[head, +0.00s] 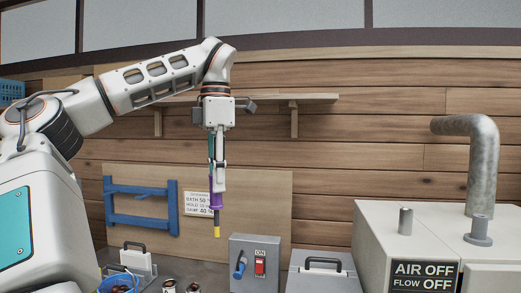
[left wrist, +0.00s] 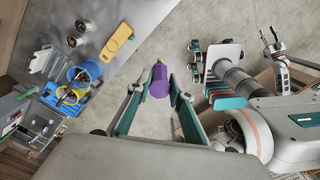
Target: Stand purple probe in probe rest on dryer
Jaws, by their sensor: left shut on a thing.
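My left gripper (head: 217,185) is shut on the purple probe (head: 216,200) and holds it in the air, upright with its yellow tip down. In the left wrist view the purple probe (left wrist: 159,82) shows between the fingertips of the left gripper (left wrist: 158,90). The dryer (head: 375,230) is the pale box at the right with an AIR OFF, FLOW OFF sign. On its top stand a short grey post (head: 405,222) and a flanged grey post (head: 478,232); I cannot tell which is the probe rest. The probe is well left of both. My right gripper (left wrist: 268,38) appears small in the left wrist view.
A bent metal pipe (head: 482,160) rises from the dryer. A grey switch box (head: 255,262) and a handled case (head: 320,268) stand between probe and dryer. A blue frame (head: 140,207) is on the back board. A wall shelf (head: 270,98) is behind my arm.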

